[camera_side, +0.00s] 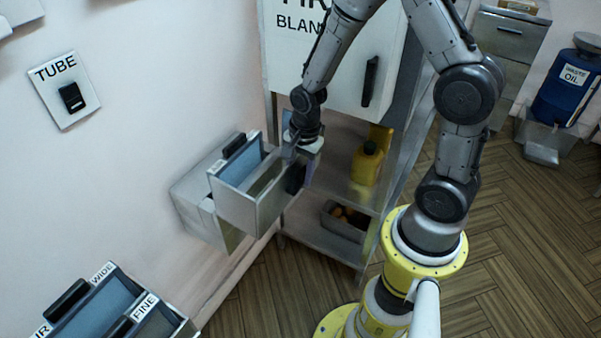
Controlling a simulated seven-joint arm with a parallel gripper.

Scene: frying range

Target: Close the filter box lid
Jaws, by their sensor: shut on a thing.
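The filter box (205,212) is a pale grey box on the left wall, beside the shelf unit. Its lid (238,207) is a tray-like pale grey front part, standing out from the box and open at the top. A blue filter panel (243,164) with a black handle (234,145) stands in it. My gripper (291,155) is at the lid's upper right edge, by this handle, shut on the lid as far as I can tell. The fingertips are partly hidden, so the exact contact is unclear.
A metal shelf unit (335,268) stands close behind my gripper, with a yellow bottle (367,163) and a grey bin (345,220). A white fire blanket cabinet (291,67) hangs above. Labelled filters (103,310) stand at lower left.

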